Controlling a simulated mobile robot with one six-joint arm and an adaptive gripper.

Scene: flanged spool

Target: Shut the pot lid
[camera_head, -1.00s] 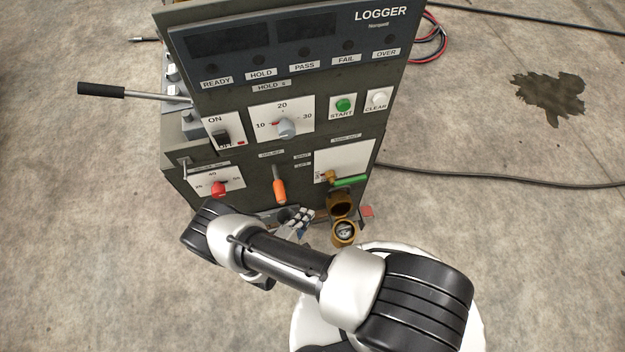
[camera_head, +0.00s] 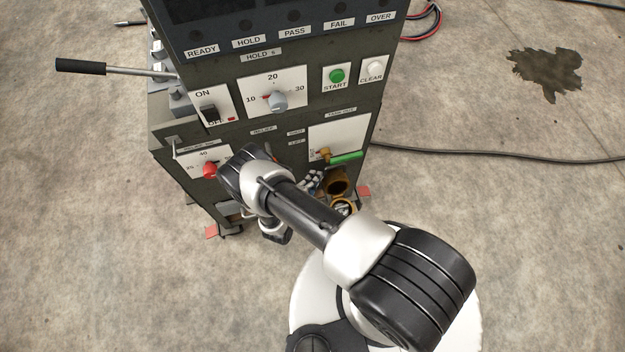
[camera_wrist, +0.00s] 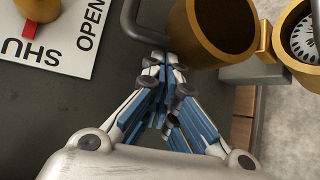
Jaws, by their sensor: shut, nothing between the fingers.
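The pot shows as two hinged brass cups standing open beside each other. One is a hollow cup (camera_wrist: 215,30), also seen in the head view (camera_head: 338,187). The other cup (camera_wrist: 282,40) has a pale slotted disc inside and is cut by the right edge of the wrist view. A brass hinge lug (camera_wrist: 264,42) joins them. I cannot tell for certain which cup is the lid. My gripper (camera_wrist: 165,68) is shut and empty, left of and just below the hollow cup. In the head view my gripper (camera_head: 312,182) is partly hidden by my arm.
A dark bent bar (camera_wrist: 130,25) lies close to my fingertips. A white plate (camera_wrist: 60,55) marked OPEN is at upper left. In the head view the cabinet has a green handle (camera_head: 347,158) above the pot and a red knob (camera_head: 209,170). Open floor lies right.

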